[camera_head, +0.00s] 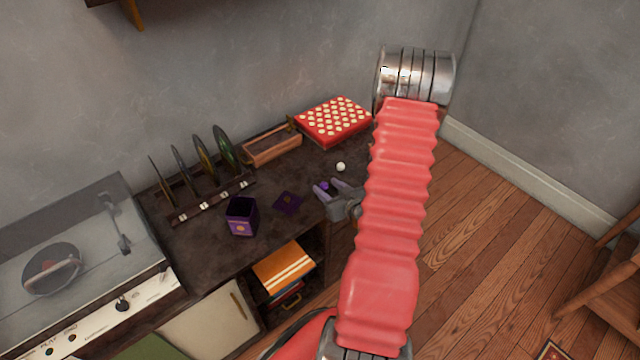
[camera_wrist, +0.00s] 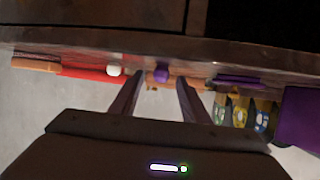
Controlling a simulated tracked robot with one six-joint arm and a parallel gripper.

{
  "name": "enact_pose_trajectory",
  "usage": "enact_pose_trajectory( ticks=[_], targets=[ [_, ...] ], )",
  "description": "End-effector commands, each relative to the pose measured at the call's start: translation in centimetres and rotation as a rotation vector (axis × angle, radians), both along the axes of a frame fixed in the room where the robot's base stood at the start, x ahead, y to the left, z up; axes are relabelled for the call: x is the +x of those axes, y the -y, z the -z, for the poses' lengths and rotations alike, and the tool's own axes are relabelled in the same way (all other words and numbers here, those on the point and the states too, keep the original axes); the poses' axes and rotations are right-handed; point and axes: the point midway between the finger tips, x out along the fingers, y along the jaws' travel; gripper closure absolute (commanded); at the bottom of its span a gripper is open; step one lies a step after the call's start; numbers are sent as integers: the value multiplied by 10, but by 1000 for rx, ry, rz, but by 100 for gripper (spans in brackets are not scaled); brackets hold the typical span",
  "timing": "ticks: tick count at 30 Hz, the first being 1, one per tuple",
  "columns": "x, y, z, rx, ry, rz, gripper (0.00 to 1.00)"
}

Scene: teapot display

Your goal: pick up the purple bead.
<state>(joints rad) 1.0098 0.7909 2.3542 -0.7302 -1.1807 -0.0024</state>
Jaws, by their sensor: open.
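The purple bead (camera_head: 324,186) is a small round ball on the dark cabinet top. My gripper (camera_head: 328,187) is open over the cabinet's right end, its fingertips close around or just beside the bead. In the wrist view, which looks upside down, the bead (camera_wrist: 161,73) shows between the two fingers of my gripper (camera_wrist: 160,80), a little beyond the tips. No finger visibly touches it. I cannot tell the exact height of the fingers against it.
A white bead (camera_head: 341,167) lies just behind. A purple box (camera_head: 241,217) and its flat purple lid (camera_head: 288,202) stand left. A red box with pale dots (camera_head: 334,122), a wooden tray (camera_head: 273,147), a disc rack (camera_head: 212,201) and a record player (camera_head: 75,260) line the cabinet top (camera_head: 215,255).

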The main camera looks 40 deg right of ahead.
Motion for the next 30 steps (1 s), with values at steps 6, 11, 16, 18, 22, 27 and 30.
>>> enact_pose_trajectory(
  ticks=[6,11,16,18,22,27,30],
  targets=[
    [2,5,4,0,0,7,58],
    [0,6,4,0,0,11,58],
    [-1,7,4,0,0,13,58],
    [-1,7,4,0,0,13,58],
    [-1,7,4,0,0,14,63],
    [-1,7,4,0,0,14,75],
    [-2,7,4,-1,0,15,82]
  ],
)
